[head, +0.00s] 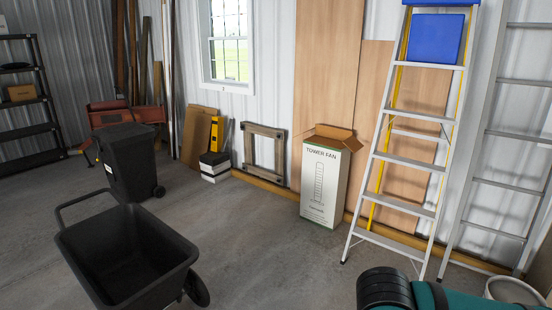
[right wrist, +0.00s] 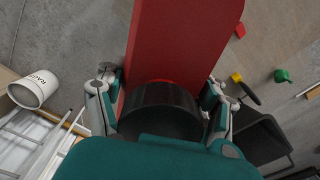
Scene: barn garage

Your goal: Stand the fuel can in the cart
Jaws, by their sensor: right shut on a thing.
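The fuel can (right wrist: 170,40) shows in the right wrist view as a large red body running up out of the top edge. My right gripper (right wrist: 163,88) is shut on it, with one finger on each side. Its top and bottom ends cannot be made out. The black cart (head: 85,240) stands at the lower left of the head view, with an open tub that looks empty. A black tub, likely the cart (right wrist: 262,140), also shows at the lower right of the wrist view, apart from the can. My left gripper is in neither view.
A black wheeled bin (head: 128,160) stands behind the cart. A tower fan box (head: 322,185) and a stepladder (head: 405,160) stand along the wall. A white bucket (right wrist: 38,90) and a green watering can (right wrist: 282,75) are on the floor. Concrete between cart and box is clear.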

